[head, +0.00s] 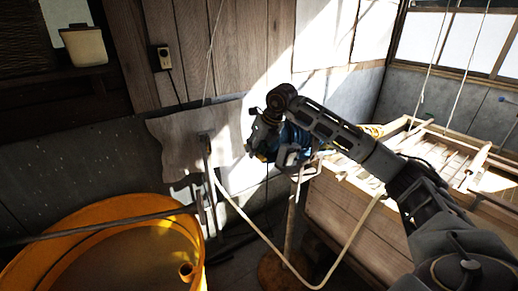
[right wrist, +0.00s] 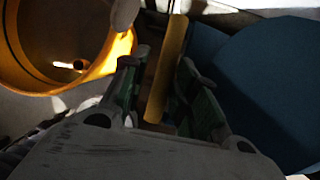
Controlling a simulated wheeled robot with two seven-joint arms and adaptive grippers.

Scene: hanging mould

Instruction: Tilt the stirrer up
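A pale upright wooden stick (head: 293,215), which looks like the stirrer, rises from a round wooden piece (head: 278,270) on the floor to just below my right gripper (head: 292,158). In the right wrist view a yellow-brown stick (right wrist: 168,65) runs between the two fingers of my right gripper (right wrist: 165,58). A narrow gap shows on the left of the stick, and the right finger is close beside it. My left gripper is out of view.
A large yellow tub (head: 60,225) stands at the lower left with a dark rod (head: 110,226) across it. A pale rope (head: 252,226) loops in front of the stick. A wooden vat (head: 350,215) stands at the right. A blue round surface (right wrist: 265,85) lies close right of the gripper.

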